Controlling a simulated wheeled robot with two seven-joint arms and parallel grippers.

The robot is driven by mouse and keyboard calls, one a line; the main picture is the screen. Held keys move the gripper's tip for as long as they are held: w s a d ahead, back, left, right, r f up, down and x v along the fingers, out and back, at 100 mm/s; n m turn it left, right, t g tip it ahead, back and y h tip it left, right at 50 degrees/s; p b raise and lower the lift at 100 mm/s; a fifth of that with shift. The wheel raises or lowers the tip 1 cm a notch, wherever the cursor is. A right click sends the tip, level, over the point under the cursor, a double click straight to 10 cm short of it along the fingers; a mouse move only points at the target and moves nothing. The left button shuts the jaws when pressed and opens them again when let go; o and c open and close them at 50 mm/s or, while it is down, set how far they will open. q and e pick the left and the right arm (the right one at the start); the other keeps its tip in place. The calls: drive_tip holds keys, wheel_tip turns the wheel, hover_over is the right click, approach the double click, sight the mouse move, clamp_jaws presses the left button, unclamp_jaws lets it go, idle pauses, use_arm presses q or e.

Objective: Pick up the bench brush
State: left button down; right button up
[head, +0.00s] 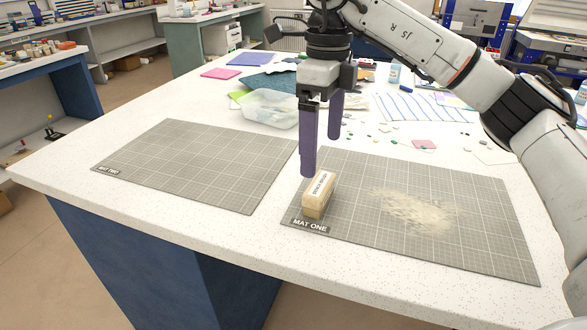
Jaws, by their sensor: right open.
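The bench brush (318,194) is a small pale wooden block with a printed label. It rests at the left front part of the grey gridded mat marked MAT ONE (480,250). My right gripper (322,156) points down with two purple fingers, open and empty. Its fingers are apart, just above and behind the brush in the head view. The nearer fingertip overlaps the view right behind the brush's top; I cannot tell whether they touch. My left gripper is not in view.
Pale powder (412,212) is spread on the same mat. A second gridded mat (200,163) to the left is bare. A clear tray (270,108), coloured sheets and small glass pieces lie behind. The white table's front edge is close to the brush.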

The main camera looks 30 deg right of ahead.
hover_over(320, 183)
wheel_tip(320, 183, down, 4)
drive_tip(key=shift+d+f+b, duration=0.1)
drive_tip(key=shift+b, duration=0.35)
wheel_tip(320, 183, down, 6)
drive_tip(key=shift+s+r, duration=0.1)
drive_tip(key=c, duration=1.2)
drive_tip(key=shift+o, duration=0.2)
wheel_tip(320, 183, up, 10)
drive_tip(key=shift+r+p, duration=0.1)
drive_tip(key=shift+p, duration=0.45)
